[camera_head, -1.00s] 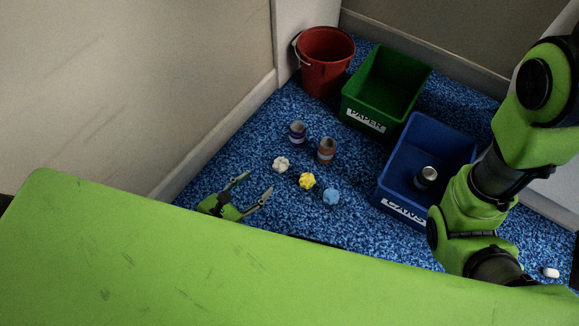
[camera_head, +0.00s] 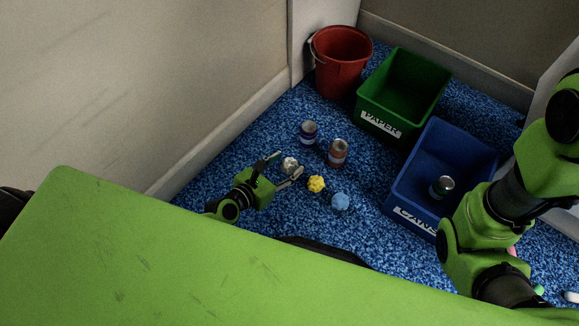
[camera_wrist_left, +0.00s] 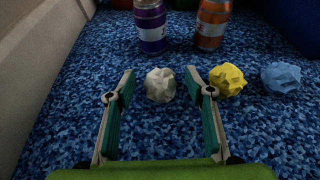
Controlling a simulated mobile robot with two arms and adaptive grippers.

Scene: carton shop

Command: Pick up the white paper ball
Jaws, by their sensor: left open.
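The white paper ball (camera_head: 290,165) lies on the blue carpet. In the left wrist view the white paper ball (camera_wrist_left: 160,85) shows between the tips of my open left gripper (camera_wrist_left: 160,90), at or just beyond them. In the head view my left gripper (camera_head: 279,166) is beside the ball, fingers spread around its near side and partly covering it. Nothing is held. My right arm comes in at the right of the head view, but its gripper is out of the picture.
A yellow ball (camera_head: 316,184) lies close to the gripper's right finger, with a blue ball (camera_head: 340,201) beyond. A purple can (camera_head: 309,132) and an orange can (camera_head: 338,152) stand behind. The green PAPER bin (camera_head: 372,122), blue CANS bin (camera_head: 408,178) with a can (camera_head: 442,186), and red bucket (camera_head: 341,70) stand farther back.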

